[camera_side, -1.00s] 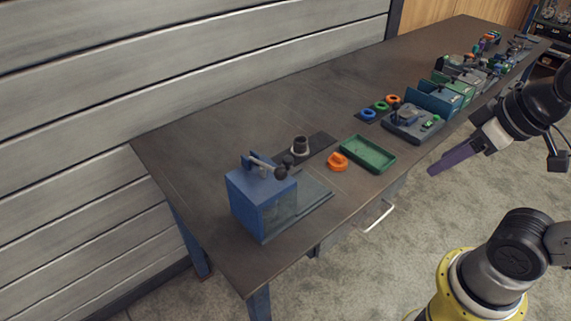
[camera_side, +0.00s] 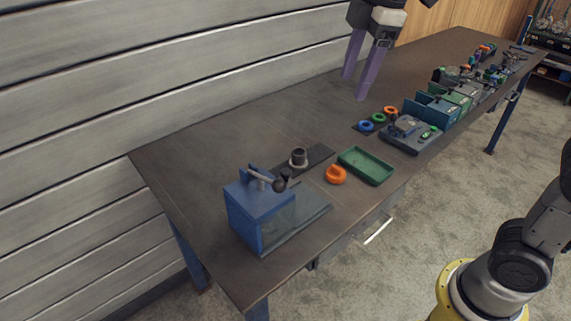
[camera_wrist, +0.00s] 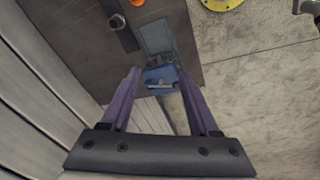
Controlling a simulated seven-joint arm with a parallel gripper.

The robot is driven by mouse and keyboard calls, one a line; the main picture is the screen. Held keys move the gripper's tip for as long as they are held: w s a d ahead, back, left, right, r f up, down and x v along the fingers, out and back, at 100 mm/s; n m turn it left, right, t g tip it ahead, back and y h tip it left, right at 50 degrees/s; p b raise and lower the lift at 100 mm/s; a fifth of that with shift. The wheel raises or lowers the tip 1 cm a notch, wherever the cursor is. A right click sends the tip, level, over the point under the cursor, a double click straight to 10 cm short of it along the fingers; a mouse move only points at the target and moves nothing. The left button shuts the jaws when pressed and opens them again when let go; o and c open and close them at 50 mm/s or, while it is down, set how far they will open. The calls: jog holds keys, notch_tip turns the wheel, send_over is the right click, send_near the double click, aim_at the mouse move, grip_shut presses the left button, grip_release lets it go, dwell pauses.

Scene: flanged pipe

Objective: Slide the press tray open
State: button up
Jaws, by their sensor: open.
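The blue press (camera_side: 258,212) stands at the near left end of the bench, with a lever and dark knob (camera_side: 279,185) on top. A flat grey tray or base plate (camera_side: 310,207) extends from its right side; how far the tray itself is out cannot be told. My gripper (camera_side: 353,87) is open and empty, with purple fingers, above the far side of the bench and well away from the press. In the wrist view the press (camera_wrist: 160,76) shows beyond and between my open fingers (camera_wrist: 160,85), with the grey plate (camera_wrist: 157,38) behind it.
A dark flanged pipe piece (camera_side: 298,158) stands on a black mat. An orange part (camera_side: 336,174) and a green bin (camera_side: 366,166) lie right of the press. Coloured rings (camera_side: 379,118) and a grey fixture (camera_side: 410,134) sit farther along. The bench's back left is clear.

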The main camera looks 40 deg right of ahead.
jog(key=w+a+f+n+g, duration=0.2)
jog(key=w+a+f, duration=0.25)
jog(key=w, duration=0.35)
send_near(285, 171)
notch_tip(285, 171, down, 8)
jog(key=shift+w+a+f, duration=0.1)
jog(key=shift+a+f, duration=0.05)
jog(key=shift+f, duration=0.05)
grip_shut()
dwell(1.2)
